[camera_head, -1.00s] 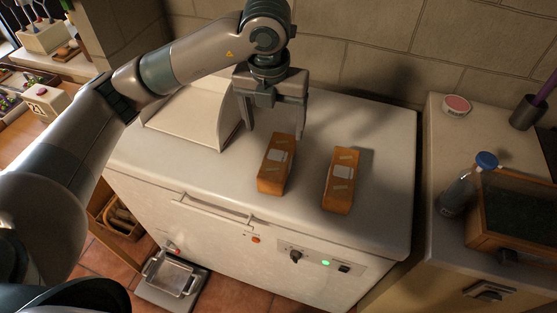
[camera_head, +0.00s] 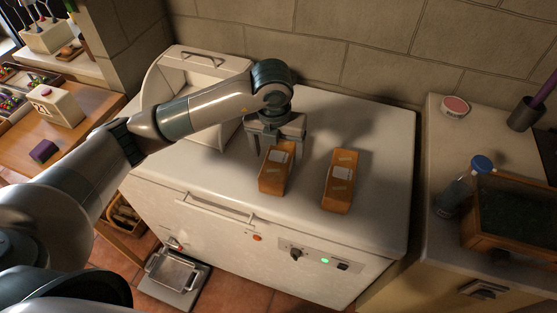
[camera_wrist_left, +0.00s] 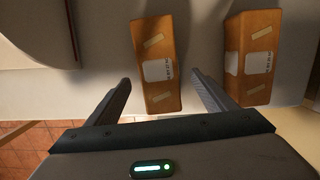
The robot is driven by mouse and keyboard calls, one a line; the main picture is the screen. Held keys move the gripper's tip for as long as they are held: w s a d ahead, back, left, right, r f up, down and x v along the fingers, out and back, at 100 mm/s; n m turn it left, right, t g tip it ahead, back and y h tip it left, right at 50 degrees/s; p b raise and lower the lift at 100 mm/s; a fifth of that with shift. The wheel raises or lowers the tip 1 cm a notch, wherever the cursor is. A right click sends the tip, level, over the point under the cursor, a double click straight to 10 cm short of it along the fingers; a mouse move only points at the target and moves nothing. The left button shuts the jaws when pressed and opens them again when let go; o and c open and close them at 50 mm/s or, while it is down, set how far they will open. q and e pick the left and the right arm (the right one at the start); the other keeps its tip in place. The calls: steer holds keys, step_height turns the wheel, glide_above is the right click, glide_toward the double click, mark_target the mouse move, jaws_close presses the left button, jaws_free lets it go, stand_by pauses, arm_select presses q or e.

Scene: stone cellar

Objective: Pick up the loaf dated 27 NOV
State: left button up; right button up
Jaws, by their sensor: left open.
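Two orange-brown wrapped loaves lie side by side on the white chest freezer's top. The left loaf (camera_head: 273,181) also shows in the left wrist view (camera_wrist_left: 163,93), and so does the right loaf (camera_head: 338,188) (camera_wrist_left: 254,55). Each has a pale label and pale strips; the print is too small to read, so I cannot tell which date is which. My left gripper (camera_head: 277,146) is open and empty at the far end of the left loaf. In the left wrist view its fingers (camera_wrist_left: 160,80) lie on either side of that loaf. My right gripper is not in view.
A white open-fronted bin (camera_head: 190,75) stands left of the gripper on the white freezer (camera_head: 385,150), close to my arm. A stone wall (camera_head: 370,60) is behind. A counter at right holds a blue-capped bottle (camera_head: 455,195). The freezer top right of the loaves is clear.

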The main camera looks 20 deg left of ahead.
mark_target(278, 158)
arm_select(q)
steer(key=shift+w+f, duration=0.15)
steer(key=shift+f, duration=0.65)
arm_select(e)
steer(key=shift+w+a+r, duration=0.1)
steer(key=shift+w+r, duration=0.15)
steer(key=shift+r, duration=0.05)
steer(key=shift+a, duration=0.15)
arm_select(q)
steer(key=shift+w+f+p, duration=0.1)
steer(key=shift+f+p, duration=0.1)
steer(key=shift+p, duration=0.25)
steer(key=f+p, duration=0.1)
steer(key=f, duration=0.1)
steer(key=w+f+p, duration=0.1)
steer(key=shift+a+f, duration=0.1)
steer(key=shift+f, duration=0.25)
steer(key=shift+w+f, duration=0.15)
steer(key=shift+f, duration=0.25)
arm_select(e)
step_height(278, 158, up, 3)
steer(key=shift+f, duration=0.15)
arm_select(q)
steer(key=c, duration=1.3)
